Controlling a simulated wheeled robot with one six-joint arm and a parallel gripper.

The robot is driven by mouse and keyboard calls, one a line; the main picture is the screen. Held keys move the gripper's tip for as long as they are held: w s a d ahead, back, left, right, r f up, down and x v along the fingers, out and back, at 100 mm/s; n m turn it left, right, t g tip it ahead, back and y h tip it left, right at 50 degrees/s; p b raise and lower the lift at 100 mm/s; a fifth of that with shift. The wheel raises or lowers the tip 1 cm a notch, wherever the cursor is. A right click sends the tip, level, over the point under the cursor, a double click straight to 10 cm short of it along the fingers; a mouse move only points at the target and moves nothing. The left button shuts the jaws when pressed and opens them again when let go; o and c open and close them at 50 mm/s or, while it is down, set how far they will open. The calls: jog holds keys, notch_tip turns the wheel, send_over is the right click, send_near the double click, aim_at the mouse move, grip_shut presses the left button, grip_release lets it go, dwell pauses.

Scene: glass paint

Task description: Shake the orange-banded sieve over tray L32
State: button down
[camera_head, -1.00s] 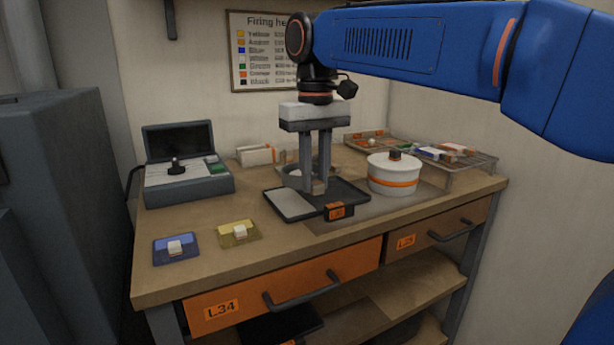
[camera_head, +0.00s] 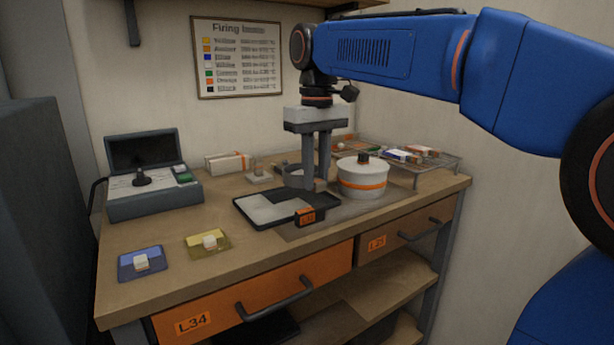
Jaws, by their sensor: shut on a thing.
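My gripper (camera_head: 318,184) points straight down above the back right part of the tray, shut on what looks like the sieve's small light brown handle. The sieve (camera_head: 295,180) shows as a grey ring left of the fingers and partly behind them. I cannot make out its orange band. Tray L32 (camera_head: 244,212) is a flat black tray with an orange label on its front right corner; the label is too small to read surely. A pale area (camera_head: 262,210) covers much of its left and middle. I cannot tell whether it is glass or powder.
A white lidded pot with an orange band (camera_head: 362,180) stands close to the right of my gripper. A wire rack (camera_head: 440,165) is behind it. A grey open-lidded box (camera_head: 155,195) and blue (camera_head: 128,265) and yellow (camera_head: 195,250) cards are left.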

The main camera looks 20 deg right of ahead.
jog(key=shift+w+d, duration=0.95)
jog(key=shift+d, duration=2)
jog(key=shift+s+a, duration=1.35)
jog(key=shift+a, duration=2.7)
jog(key=shift+s+a, duration=1.3)
jog(key=shift+a, duration=2.7)
jog(key=shift+w+d, duration=6.25)
jog(key=shift+d, duration=0.8)
jog(key=shift+s+a, duration=1.35)
jog(key=shift+a, duration=2.7)
jog(key=shift+s+a, duration=1.35)
jog(key=shift+a, duration=2.7)
jog(key=w+d, duration=0.2)
jog(key=d, duration=0.6)
jog(key=w+d, duration=0.3)
jog(key=d, duration=0.5)
